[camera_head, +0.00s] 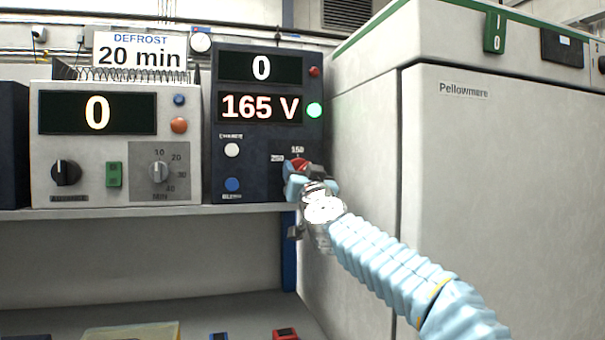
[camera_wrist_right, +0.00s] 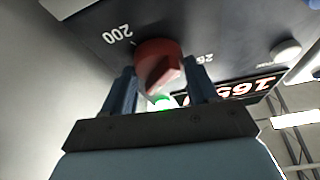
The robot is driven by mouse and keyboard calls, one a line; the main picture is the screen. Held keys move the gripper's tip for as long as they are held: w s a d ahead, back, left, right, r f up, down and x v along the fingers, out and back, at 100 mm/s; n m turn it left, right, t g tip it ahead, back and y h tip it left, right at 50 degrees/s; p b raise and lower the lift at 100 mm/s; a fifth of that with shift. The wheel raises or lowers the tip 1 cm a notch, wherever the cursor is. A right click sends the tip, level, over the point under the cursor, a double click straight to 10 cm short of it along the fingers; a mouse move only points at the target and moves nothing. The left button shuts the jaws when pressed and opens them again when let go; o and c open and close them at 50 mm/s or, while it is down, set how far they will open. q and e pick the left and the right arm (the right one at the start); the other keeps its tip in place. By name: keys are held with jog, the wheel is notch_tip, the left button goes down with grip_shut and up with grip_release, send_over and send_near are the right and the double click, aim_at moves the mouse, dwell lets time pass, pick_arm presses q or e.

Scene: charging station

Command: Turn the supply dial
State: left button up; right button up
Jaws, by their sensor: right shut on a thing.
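The supply dial (camera_head: 298,164) is a red knob at the lower right of the dark supply unit (camera_head: 260,185). My right gripper is shut on the dial. My left gripper is not in view.
A pale unit (camera_head: 118,185) showing 0 stands left on the same shelf (camera_head: 150,212), under a "DEFROST 20 min" sign (camera_head: 139,50). A large Pellowmere cabinet (camera_head: 490,180) stands close to the right of the supply unit. Small red and blue items lie on the lower surface.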

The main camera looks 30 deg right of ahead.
jog(key=shift+m+g+h, duration=0.4)
jog(key=shift+m+h, duration=0.5)
jog(key=shift+m, duration=0.6)
jog(key=o, duration=1.1)
jog(key=shift+c, duration=0.2)
jog(key=b+v, duration=0.3)
jog(key=v, duration=1.1)
jog(key=shift+r, duration=0.1)
